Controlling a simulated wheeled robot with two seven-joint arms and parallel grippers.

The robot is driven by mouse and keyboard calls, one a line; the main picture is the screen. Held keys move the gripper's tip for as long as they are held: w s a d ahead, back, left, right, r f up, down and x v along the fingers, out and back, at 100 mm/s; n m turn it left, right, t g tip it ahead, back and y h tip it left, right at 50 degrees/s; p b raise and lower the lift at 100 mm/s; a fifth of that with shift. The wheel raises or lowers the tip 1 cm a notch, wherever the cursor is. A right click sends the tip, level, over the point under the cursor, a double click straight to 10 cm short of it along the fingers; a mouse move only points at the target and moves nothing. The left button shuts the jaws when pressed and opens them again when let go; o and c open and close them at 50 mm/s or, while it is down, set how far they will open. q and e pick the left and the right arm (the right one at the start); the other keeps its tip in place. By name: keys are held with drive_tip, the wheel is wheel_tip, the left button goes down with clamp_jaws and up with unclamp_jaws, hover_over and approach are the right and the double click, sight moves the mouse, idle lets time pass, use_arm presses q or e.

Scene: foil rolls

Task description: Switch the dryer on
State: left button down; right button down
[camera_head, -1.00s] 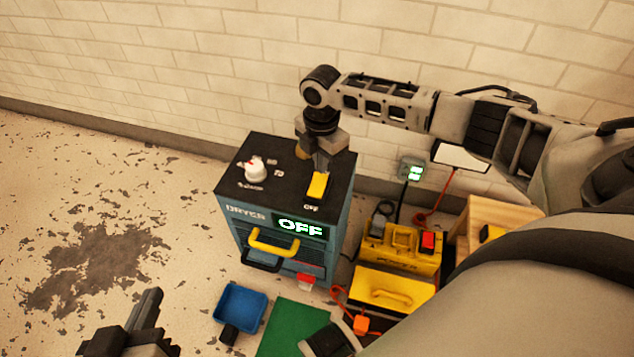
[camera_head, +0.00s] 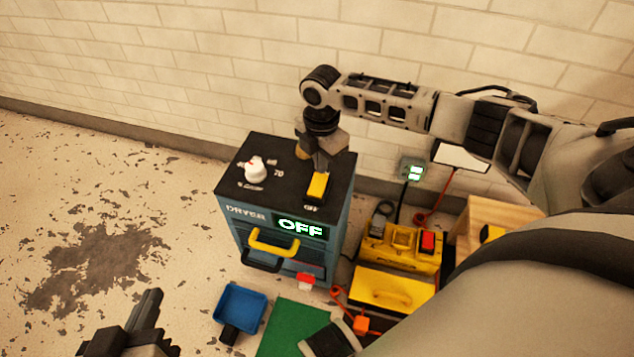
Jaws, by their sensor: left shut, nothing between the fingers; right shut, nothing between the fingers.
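The dryer (camera_head: 240,221) is a blue cabinet with a black top. A white knob (camera_head: 256,170) is on the left of its top and a yellow switch (camera_head: 317,187) on the right. Its display (camera_head: 300,228) reads "OFF". My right gripper (camera_head: 322,170) is shut and points down at the switch's far end, with its tips touching or very close to it; I cannot tell which. My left gripper (camera_head: 150,305) is shut and empty, low at the left, away from the dryer.
Yellow drawer handle (camera_head: 273,243) on the dryer's front. A blue tray (camera_head: 240,302) and green mat (camera_head: 292,328) lie before it. To the right are a yellow machine with a red button (camera_head: 428,240), a yellow box (camera_head: 392,290) and a wall outlet (camera_head: 412,170). The floor at left is free.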

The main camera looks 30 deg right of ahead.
use_arm(q)
drive_tip(key=shift+f, duration=0.25)
use_arm(e)
drive_tip(key=shift+f, duration=0.5)
